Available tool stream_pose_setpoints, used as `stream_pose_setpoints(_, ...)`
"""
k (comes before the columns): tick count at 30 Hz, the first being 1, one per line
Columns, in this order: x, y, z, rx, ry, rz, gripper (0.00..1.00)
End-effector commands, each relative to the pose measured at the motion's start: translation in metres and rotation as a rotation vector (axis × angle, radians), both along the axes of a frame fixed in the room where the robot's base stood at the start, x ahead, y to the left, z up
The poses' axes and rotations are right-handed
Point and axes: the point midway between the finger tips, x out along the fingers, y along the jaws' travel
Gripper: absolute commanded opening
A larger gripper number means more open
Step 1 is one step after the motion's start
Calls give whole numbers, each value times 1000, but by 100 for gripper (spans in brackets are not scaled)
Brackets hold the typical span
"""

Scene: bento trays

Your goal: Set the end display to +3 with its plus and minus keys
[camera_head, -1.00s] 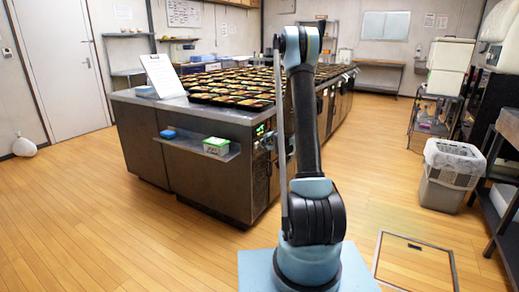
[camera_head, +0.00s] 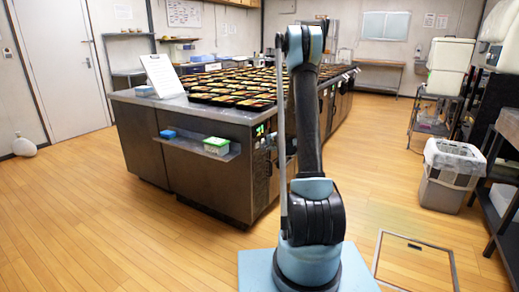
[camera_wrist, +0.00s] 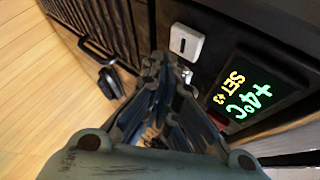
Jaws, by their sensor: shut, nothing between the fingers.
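The end display (camera_wrist: 255,92) is a dark panel on the counter's end, at the right of the wrist view. It shows "+4°C" in green and "SET +3" in yellow, tilted in the picture. A white key with a minus sign (camera_wrist: 186,41) sits beside it. No plus key can be made out; my fingers hide part of the panel below the minus key. My gripper (camera_wrist: 162,66) is shut and empty, its tips just below the minus key in the picture. Whether it touches the panel I cannot tell. In the head view the display (camera_head: 260,130) is small and my arm hides my gripper.
The steel counter (camera_head: 205,172) carries many bento trays (camera_head: 240,92) and a white sign (camera_head: 160,74). A side shelf holds a green-and-white box (camera_head: 216,146). A dark handle (camera_wrist: 110,80) juts from the counter front.

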Motion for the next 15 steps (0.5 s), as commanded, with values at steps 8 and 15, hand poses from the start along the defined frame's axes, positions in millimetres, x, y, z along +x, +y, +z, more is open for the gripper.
stream_pose_setpoints(8, -12, -18, 0, 0, 0, -1, 0)
stream_pose_setpoints(15, -24, -33, 0, -1, 1, -2, 0)
